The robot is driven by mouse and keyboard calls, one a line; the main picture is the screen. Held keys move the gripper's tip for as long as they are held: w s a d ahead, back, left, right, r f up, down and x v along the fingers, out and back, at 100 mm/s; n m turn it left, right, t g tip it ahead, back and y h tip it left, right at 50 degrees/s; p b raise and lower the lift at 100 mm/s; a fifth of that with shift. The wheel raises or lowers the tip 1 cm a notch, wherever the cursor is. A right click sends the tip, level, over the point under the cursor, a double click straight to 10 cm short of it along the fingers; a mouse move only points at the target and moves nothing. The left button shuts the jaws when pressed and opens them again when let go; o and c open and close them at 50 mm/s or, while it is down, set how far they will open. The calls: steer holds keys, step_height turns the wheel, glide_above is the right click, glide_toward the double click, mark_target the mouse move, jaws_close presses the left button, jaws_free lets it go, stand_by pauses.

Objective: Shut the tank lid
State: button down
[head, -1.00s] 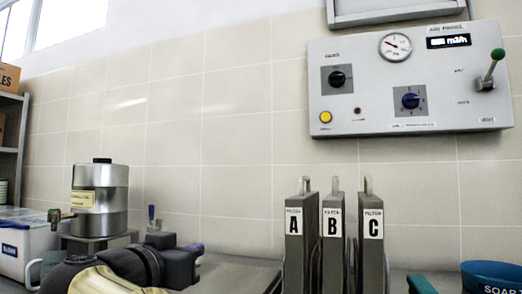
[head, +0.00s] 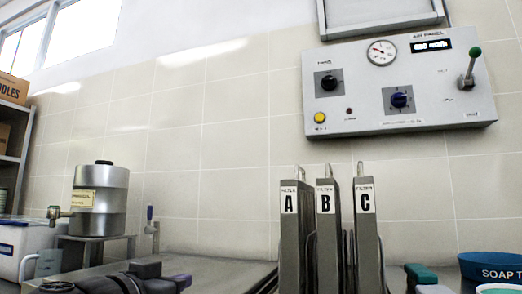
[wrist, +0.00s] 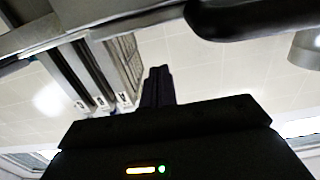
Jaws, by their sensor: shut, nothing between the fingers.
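No part is plainly marked as the tank lid. A silver cylinder (head: 100,206) with a black knob on top and a tap at its side stands on a metal stand at the left; its top looks closed. A dark rounded bar (wrist: 250,20), perhaps a handle, crosses the top of the wrist view; I cannot tell what it belongs to. My gripper (wrist: 158,85) is shut and empty, its fingers together below and left of that bar in the picture. In the head view, my wrist is partly cut off at the lower left edge.
Upright filter plates A, B and C (head: 327,230) stand right of the middle. A wall panel (head: 398,85) with knobs and a gauge hangs above. A blue soap tub (head: 490,266) is at the lower right. A metal surface (head: 225,273) lies between my arm and the plates.

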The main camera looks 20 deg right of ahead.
stand_by(0.6)
step_height(320, 180, up, 4)
steer(key=p, duration=0.3)
steer(key=s+a+f+p, duration=0.1)
steer(key=s+a+f, duration=0.2)
steer(key=s+a, duration=0.3)
steer(key=shift+s+f+p, duration=0.25)
steer(key=shift+s+p, duration=0.15)
steer(key=shift+s, duration=0.35)
steer(key=shift+w, duration=0.1)
